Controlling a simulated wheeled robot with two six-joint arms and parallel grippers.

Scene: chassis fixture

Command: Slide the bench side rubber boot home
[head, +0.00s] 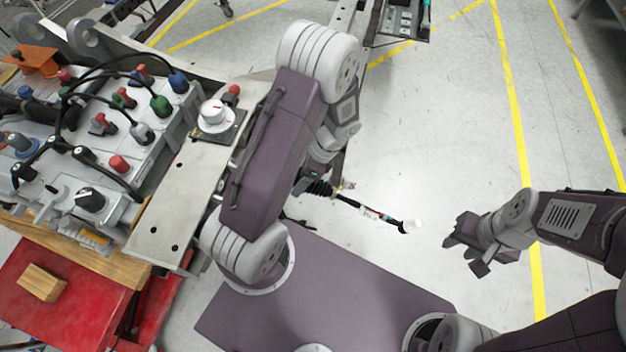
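A black ribbed rubber boot (319,187) shows just past my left arm, at the upper-left end of a thin rod (368,212). The rod slopes down to the right, carries a pale label, and ends in a dark joint with a white tip (415,225). My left arm covers the area to the left of the boot, so the boot's seat is hidden. My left gripper (314,184) is close to the boot and mostly hidden by its own wrist; its fingers cannot be made out. My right gripper (463,256) is right of the white tip, apart from it, with its fingers spread and empty.
A bench with a metal plate (170,215), a white dial (213,113), cables and coloured connectors stands at the left. A red cabinet top (75,300) with a wooden block (42,283) is below it. Open floor with yellow lines lies to the right.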

